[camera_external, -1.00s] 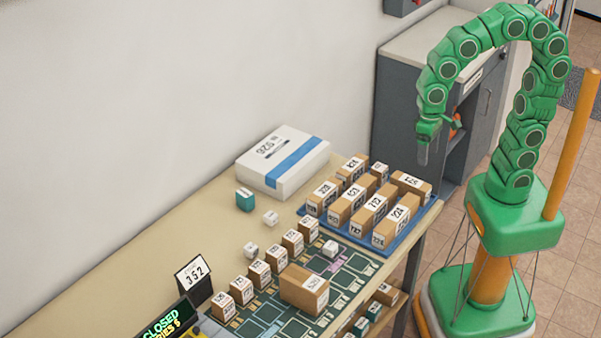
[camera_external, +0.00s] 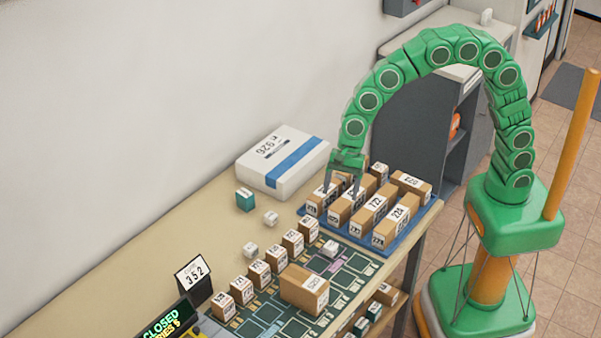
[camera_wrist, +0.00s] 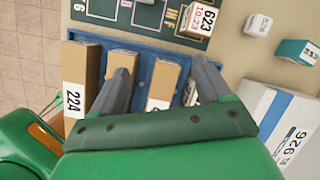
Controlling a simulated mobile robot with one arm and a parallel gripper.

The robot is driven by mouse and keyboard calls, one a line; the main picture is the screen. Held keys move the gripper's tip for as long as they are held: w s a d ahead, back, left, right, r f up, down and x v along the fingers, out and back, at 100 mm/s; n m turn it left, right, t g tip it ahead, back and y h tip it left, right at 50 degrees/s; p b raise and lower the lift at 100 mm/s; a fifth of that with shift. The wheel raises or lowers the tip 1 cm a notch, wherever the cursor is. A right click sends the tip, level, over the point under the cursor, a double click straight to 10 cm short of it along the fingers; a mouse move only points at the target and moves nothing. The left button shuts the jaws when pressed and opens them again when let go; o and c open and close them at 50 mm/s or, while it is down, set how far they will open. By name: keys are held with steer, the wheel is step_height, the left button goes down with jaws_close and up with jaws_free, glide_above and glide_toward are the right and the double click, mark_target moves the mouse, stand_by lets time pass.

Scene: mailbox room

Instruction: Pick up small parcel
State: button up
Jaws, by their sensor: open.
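Several brown parcels with white labels stand in rows in a blue tray (camera_external: 408,238). My gripper (camera_external: 342,188) is over the tray's left rows, pointing down, with its jaws open. In the wrist view, my gripper (camera_wrist: 160,82) has its two grey fingers apart over the tray (camera_wrist: 147,62). A brown parcel (camera_wrist: 163,80) shows between the fingers, and it looks free of both. A longer parcel marked 224 (camera_wrist: 75,80) lies left of the fingers. Another parcel is partly hidden behind the right finger. I cannot tell how far the fingertips are above the parcels.
A large white box with a blue stripe (camera_external: 270,168) stands behind the tray. A teal cube (camera_external: 245,199) and white cubes lie on the table. A row of small parcels and a bigger brown parcel (camera_external: 304,289) stand on the green mat. A grey cabinet (camera_external: 405,120) stands behind.

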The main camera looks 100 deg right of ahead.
mark_target(307, 222)
steer(key=w+f+m, duration=0.1)
steer(key=w, duration=0.1)
steer(key=w+f+m, duration=0.2)
steer(key=w, duration=0.1)
steer(key=w+f+m+t, duration=0.1)
steer(key=w, duration=0.1)
steer(key=shift+w+a+f+m, duration=0.3)
steer(key=shift+w+a+m, duration=0.05)
steer(key=shift+w+m, duration=0.05)
steer(key=shift+x, duration=3.9)
steer(key=shift+w+a+r, duration=0.1)
steer(key=shift+w, duration=0.1)
steer(key=c, duration=1.1)
steer(key=shift+r, duration=0.6)
step_height(307, 222, up, 2)
steer(key=shift+r, duration=0.1)
steer(key=s+d+r, duration=0.2)
steer(key=s+r, duration=0.7)
steer(key=s, duration=0.5)
steer(key=shift+r, duration=0.3)
